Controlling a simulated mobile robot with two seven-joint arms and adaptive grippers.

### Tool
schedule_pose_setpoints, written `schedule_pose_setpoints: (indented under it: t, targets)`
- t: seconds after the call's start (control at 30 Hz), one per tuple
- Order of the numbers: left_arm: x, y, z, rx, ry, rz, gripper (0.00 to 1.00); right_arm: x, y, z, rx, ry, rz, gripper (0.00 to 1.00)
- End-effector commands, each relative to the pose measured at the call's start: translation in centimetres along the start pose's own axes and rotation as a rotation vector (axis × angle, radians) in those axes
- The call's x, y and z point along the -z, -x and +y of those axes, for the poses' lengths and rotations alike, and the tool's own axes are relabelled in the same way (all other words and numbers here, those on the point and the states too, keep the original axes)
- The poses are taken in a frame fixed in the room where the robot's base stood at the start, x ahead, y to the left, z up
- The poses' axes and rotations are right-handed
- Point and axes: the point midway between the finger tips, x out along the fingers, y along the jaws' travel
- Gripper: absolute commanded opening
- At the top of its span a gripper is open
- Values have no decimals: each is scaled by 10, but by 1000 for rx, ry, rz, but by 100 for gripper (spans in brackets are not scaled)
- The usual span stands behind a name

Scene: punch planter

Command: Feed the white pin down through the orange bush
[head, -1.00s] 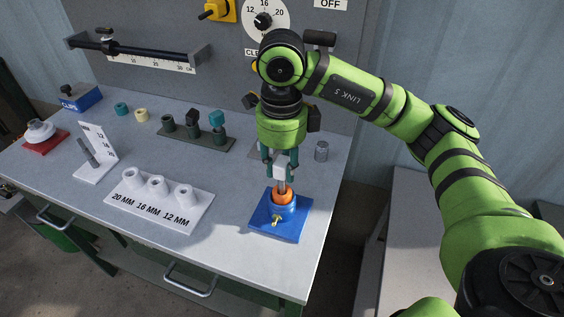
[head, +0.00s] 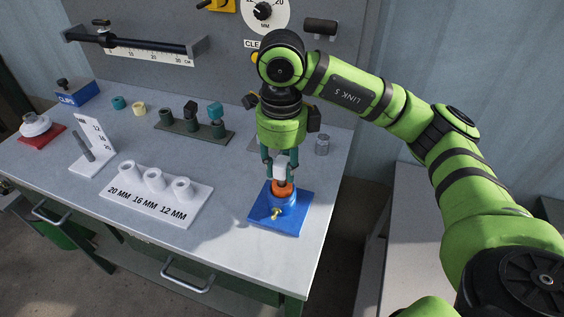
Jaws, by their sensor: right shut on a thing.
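My right gripper (head: 281,165) points straight down and is shut on the white head of the pin (head: 281,169). A short grey length of the pin shows below the head and meets the top of the orange bush (head: 283,188). The pin looks upright and its lower end is hidden, seemingly inside the bush. The bush sits in the round holder of the blue base (head: 294,224), which has a brass screw on its front side. My left gripper is not in view.
A white block (head: 205,200) with three sockets marked 20, 16 and 12 mm stands left of the blue base. Behind are a dark rack (head: 176,131) with several pegs and a grey cylinder (head: 322,145). The bench's right edge is close to the base.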

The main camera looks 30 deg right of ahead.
Motion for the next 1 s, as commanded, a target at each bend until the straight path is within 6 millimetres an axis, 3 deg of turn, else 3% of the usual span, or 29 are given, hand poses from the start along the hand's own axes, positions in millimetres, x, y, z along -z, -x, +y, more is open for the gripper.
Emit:
schedule_pose_setpoints:
  t: [1.0]
  targets:
    - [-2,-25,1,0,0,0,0,0,-27,0,0,0,0,0]
